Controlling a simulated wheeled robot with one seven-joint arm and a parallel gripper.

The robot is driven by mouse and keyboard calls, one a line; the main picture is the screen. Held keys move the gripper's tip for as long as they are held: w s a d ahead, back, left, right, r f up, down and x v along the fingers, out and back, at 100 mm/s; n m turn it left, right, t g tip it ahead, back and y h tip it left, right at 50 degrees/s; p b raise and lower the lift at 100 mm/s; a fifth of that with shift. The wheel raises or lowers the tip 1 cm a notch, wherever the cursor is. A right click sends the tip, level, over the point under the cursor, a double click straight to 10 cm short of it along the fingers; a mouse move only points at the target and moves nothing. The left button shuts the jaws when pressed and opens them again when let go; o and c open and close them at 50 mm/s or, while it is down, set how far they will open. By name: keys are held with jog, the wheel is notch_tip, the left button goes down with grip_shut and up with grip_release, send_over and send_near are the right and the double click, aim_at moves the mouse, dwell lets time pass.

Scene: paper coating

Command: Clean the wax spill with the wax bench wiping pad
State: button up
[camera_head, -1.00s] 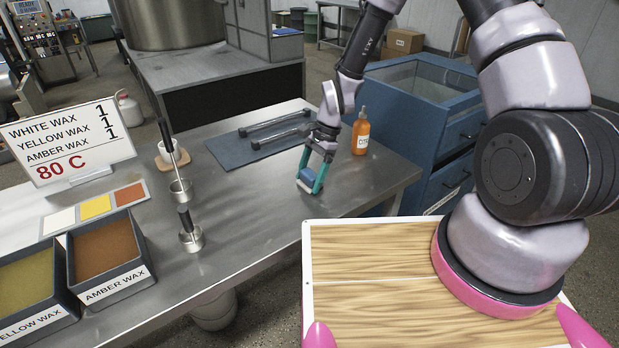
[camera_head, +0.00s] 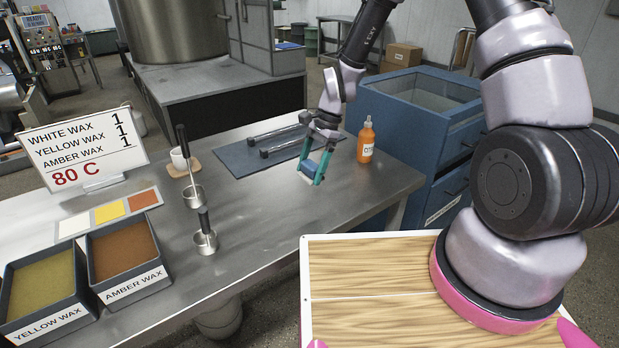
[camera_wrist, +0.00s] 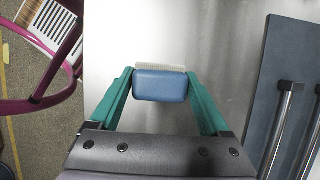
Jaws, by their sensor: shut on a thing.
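My gripper (camera_head: 316,171) is shut on the blue wiping pad (camera_head: 309,166), over the right part of the steel bench (camera_head: 262,236). In the wrist view the pad (camera_wrist: 160,86) sits between the two green fingers, with a pale beige strip along its far edge. I cannot tell whether the pad touches the bench or is just above it. No wax spill can be made out on the bench in either view.
A blue-grey mat (camera_head: 235,156) with two metal bars lies behind my gripper. An orange bottle (camera_head: 366,141) stands to its right. Two metal dippers (camera_head: 205,240), wax trays (camera_head: 125,262) and a sign (camera_head: 82,150) are on the left. The front middle of the bench is clear.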

jog(key=shift+r, duration=1.05)
jog(key=shift+d, duration=0.1)
